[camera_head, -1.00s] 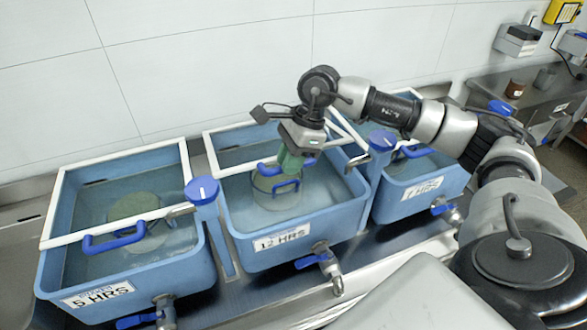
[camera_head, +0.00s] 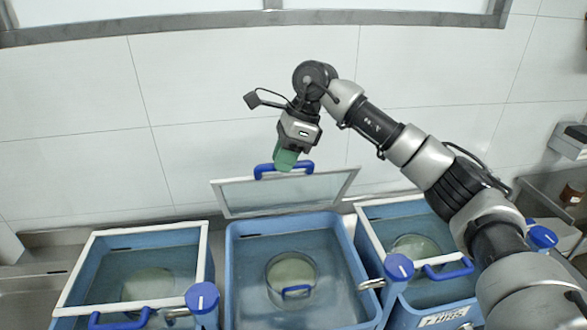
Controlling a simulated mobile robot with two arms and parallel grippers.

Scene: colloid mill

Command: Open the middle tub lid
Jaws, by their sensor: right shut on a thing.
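The middle tub (camera_head: 233,271) is blue and stands open, with liquid and a round container (camera_head: 291,272) with a blue handle inside. Its lid (camera_head: 283,194), a clear pane in a white frame, is tilted up steeply at the tub's back edge. The lid's blue handle (camera_head: 264,171) is at its raised upper edge. My right gripper (camera_head: 286,163) is at this handle, shut on it; green finger pads hide part of the handle. My left gripper is not in view.
A left tub (camera_head: 67,322) and a right tub (camera_head: 371,238) flank the middle one, their white-framed lids down. Blue-capped taps (camera_head: 202,297) stand between the tubs. The tiled wall (camera_head: 215,90) rises close behind.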

